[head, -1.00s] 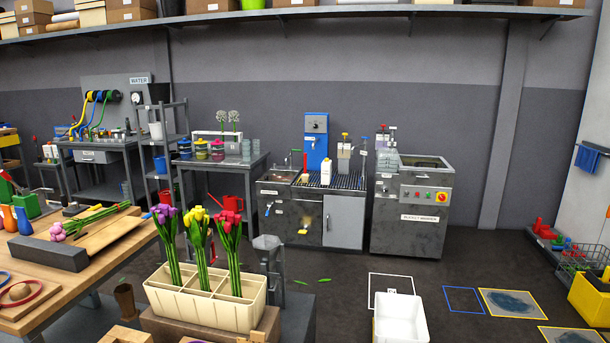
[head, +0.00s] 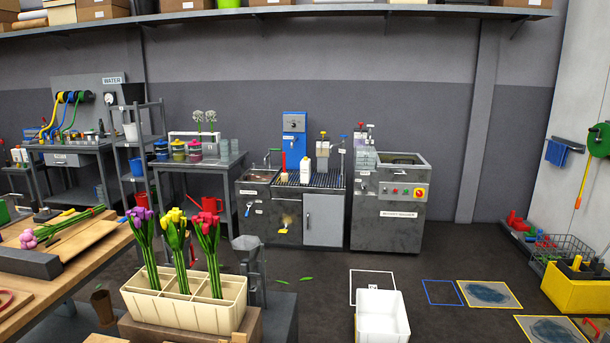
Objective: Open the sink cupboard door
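The sink unit (head: 262,220) stands against the back wall, with a basin (head: 258,176) and tap at its left and a grated drain top (head: 312,180) at its right. Its front has a light grey door panel (head: 323,220) at the right, which looks shut, with a small dark handle mark near its left edge. Neither of my grippers shows in the head view.
A cream divided crate (head: 190,308) with tulip bunches stands in the foreground beside a wooden bench (head: 85,262). A white bin (head: 382,318) sits on the floor at front centre. A bucket washer (head: 390,215) stands right of the sink. Dark floor before the sink is mostly open.

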